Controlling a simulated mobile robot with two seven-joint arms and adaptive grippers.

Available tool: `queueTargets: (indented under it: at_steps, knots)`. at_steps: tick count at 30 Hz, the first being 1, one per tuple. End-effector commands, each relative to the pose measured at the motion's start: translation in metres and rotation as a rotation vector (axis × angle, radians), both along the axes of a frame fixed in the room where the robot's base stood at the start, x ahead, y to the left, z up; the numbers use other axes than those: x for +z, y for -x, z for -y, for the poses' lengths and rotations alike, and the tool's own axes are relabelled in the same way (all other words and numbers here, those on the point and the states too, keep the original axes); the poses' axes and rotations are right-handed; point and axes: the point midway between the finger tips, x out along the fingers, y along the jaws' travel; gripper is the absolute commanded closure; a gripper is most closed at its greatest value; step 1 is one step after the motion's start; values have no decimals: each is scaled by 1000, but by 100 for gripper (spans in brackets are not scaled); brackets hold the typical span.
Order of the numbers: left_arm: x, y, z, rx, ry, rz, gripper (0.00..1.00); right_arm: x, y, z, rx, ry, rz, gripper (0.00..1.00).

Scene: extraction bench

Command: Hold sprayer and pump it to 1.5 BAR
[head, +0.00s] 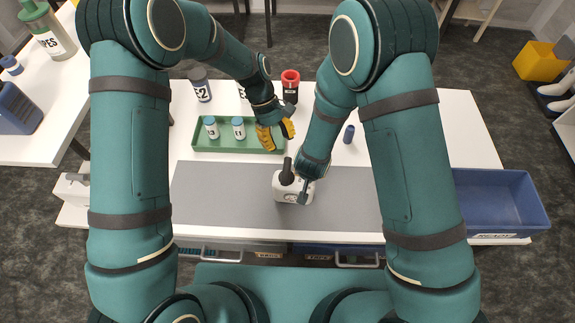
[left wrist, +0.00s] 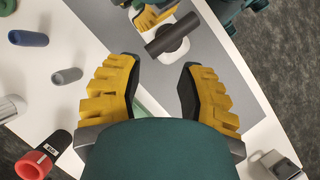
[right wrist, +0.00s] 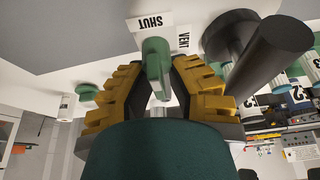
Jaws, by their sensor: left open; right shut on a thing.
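The white sprayer (head: 281,194) stands on the grey mat, with its black pump handle (head: 287,171) on top. The handle shows as a dark bar in the left wrist view (left wrist: 172,34). My right gripper (right wrist: 158,80) is shut on a green part of the sprayer (right wrist: 155,60); SHUT and VENT labels (right wrist: 160,22) show beside it. The black handle (right wrist: 265,55) is right of the fingers there. My left gripper (head: 276,136) is open and empty, beyond the sprayer near the green tray; its spread fingers (left wrist: 158,88) face the sprayer. I see no readable pressure gauge.
The green tray (head: 262,146) holds white vials with blue caps (head: 238,127). A red-topped black container (head: 290,87) and a grey bottle (head: 200,85) stand behind. A small blue cylinder (head: 348,134) is right of my right forearm. A blue bin (head: 497,238) is at the right edge.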

Motion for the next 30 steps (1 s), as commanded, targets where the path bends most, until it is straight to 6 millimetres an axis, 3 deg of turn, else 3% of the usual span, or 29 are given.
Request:
queueTargets:
  at_steps: [8, 15, 22, 30]
  knots:
    - [-20, -37, 0, -377, 299, -75, 62, 0, 0, 0, 0, 0, 0, 100]
    - [-31, -58, -15, -649, 640, -67, 62, 0, 0, 0, 0, 0, 0, 100]
    - [-35, -66, -38, -812, 920, -6, 62, 0, 0, 0, 0, 0, -1, 100]
    - [-37, -66, -47, -872, 1036, 35, 62, 0, 0, 0, 0, 0, -1, 100]
